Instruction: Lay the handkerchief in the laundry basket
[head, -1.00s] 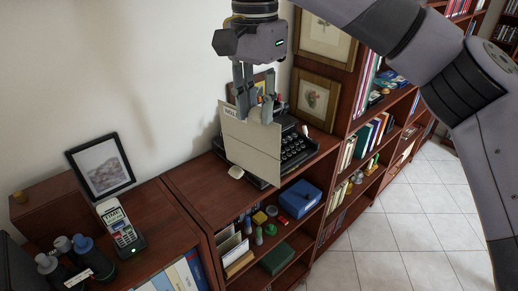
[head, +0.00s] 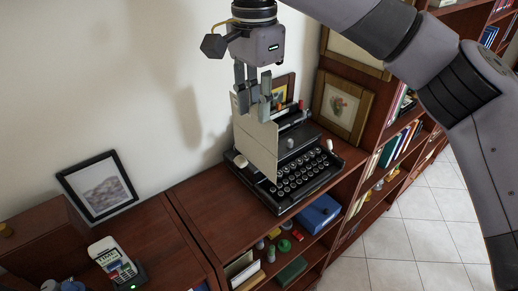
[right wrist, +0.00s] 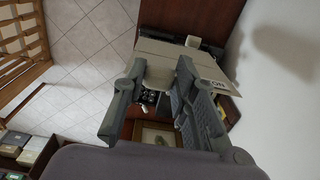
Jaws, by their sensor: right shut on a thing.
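My right gripper (head: 259,108) is shut on a flat, stiff-looking beige sheet or folder (head: 256,148), which hangs upright in front of the typewriter. In the right wrist view the gripper (right wrist: 166,75) grips its edge, and printed dark letters show on the sheet (right wrist: 180,60). I cannot identify anything in view as a handkerchief. No laundry basket shows in these frames. My left gripper is not in view.
A black typewriter (head: 300,179) stands on the wooden cabinet top (head: 205,205), close behind the sheet. Left of it are a framed picture (head: 97,187) and a card terminal (head: 115,262). A tall bookshelf (head: 385,135) stands right. The tiled floor (head: 430,215) looks clear.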

